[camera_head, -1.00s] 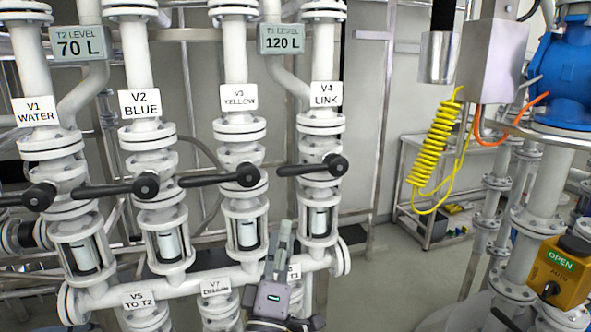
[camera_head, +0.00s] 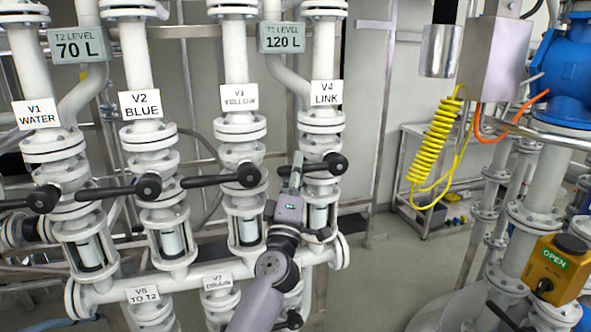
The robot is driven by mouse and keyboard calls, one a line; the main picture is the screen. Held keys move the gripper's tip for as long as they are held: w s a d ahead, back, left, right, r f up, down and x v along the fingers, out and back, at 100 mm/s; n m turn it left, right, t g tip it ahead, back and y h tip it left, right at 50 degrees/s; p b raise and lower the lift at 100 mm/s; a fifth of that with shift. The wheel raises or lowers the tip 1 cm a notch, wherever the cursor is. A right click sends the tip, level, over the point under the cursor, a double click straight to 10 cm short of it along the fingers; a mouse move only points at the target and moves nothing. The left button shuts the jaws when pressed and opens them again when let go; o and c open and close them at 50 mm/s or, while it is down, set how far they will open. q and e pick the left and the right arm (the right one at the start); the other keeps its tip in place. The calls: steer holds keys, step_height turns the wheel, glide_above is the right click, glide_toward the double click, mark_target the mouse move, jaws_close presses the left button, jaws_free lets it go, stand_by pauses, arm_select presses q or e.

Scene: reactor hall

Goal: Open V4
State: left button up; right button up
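The V4 LINK label (camera_head: 325,93) hangs on the rightmost of the white valve columns. Below it the black V4 lever (camera_head: 336,164) lies roughly level, its pivot at the right and its handle reaching left. My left gripper (camera_head: 297,163) comes up from below, fingers pointing up, and overlaps the lever's handle end in the picture. I cannot tell whether it touches the handle or is shut on it; the fingers show side-on. It hides part of the handle. My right gripper is not in view.
Similar black levers sit on V3 (camera_head: 248,175), V2 (camera_head: 148,186) and V1 (camera_head: 43,199) to the left, lying level and close by. Displays read T2 70 L (camera_head: 80,45) and T1 120 L (camera_head: 282,38). A yellow OPEN box (camera_head: 555,270) stands at right.

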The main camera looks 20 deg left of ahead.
arm_select(q)
steer(key=shift+c, duration=0.4)
jaws_close()
stand_by(0.5)
